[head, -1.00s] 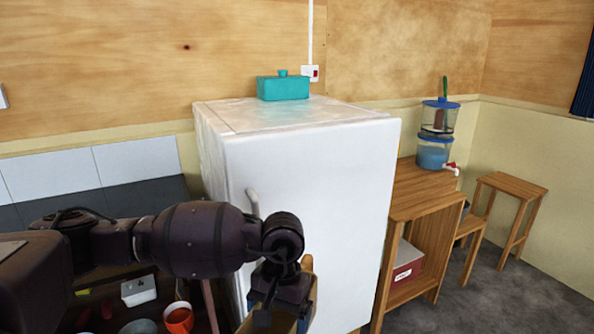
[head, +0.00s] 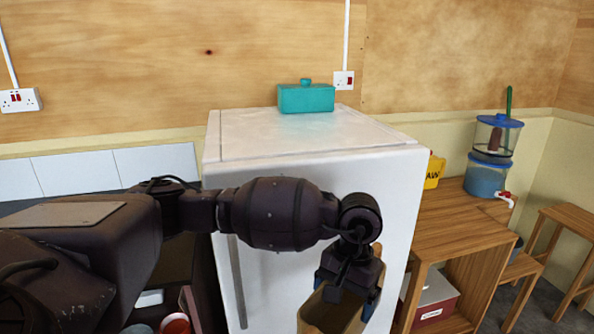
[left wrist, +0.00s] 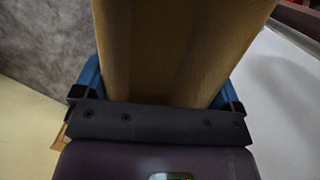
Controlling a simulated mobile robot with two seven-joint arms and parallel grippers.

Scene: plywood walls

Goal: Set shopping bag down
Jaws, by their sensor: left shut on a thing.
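The shopping bag (head: 330,312) is tan-brown and hangs below my left gripper (head: 346,296), in front of the white fridge at the bottom of the head view. Only its upper part shows there; the rest is cut off by the frame. In the left wrist view the bag (left wrist: 180,50) fills the middle between the blue fingers of my left gripper (left wrist: 160,88), which is shut on it. My right gripper is not in view.
The white fridge (head: 320,210) stands close behind my left gripper, with a teal box (head: 306,98) on top. To its right are a wooden table (head: 450,225) with a blue water dispenser (head: 490,160) and a stool (head: 570,235). Grey floor shows at the right.

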